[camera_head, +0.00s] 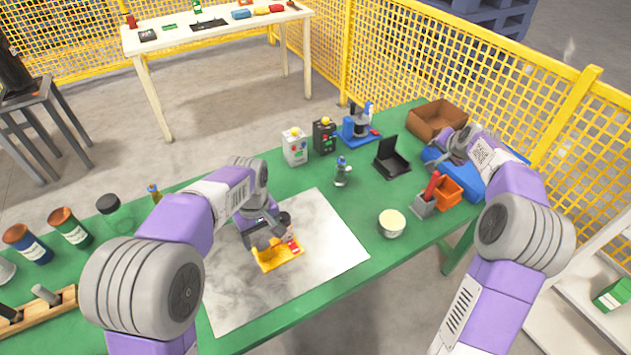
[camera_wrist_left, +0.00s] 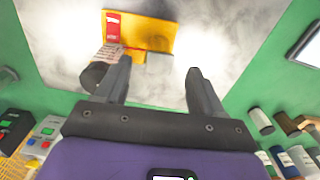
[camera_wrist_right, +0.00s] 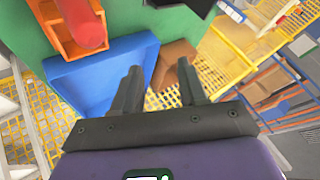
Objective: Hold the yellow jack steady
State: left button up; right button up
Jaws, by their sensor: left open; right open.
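The yellow jack (camera_head: 268,262) lies on the grey-white mat (camera_head: 335,240) on the green table, with a red part and a white label on it. In the left wrist view the jack (camera_wrist_left: 155,32) is just beyond the fingertips, with a dark round part beside the left-hand finger. My right gripper (camera_wrist_right: 159,68) is open and empty above the blue bin (camera_wrist_right: 105,68), far from the jack. The left gripper partly hides the jack in the head view.
A brown box (camera_head: 436,118) is at the far corner. Jars (camera_head: 68,228) line the left. The mat's front is clear.

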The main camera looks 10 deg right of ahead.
aim_at(263, 246)
jog(key=w+a+f+g+y, duration=0.15)
jog(key=a+g+y, duration=0.3)
jog(key=a, duration=1.65)
pick_arm(q)
jog(key=shift+f, duration=3.85)
pick_arm(e)
jog(key=s+a+r+g, duration=0.1)
jog(key=s+a+g, duration=0.2)
jog(key=a, duration=0.8)
jog(key=s+a+r+m+g+y, duration=0.1)
jog(key=s+a+r+g, duration=0.1)
jog(key=a, duration=0.8)
jog(key=shift+s+a+m+g, duration=0.35)
jog(key=shift+s+g, duration=0.1)
jog(key=shift+s, duration=0.7)
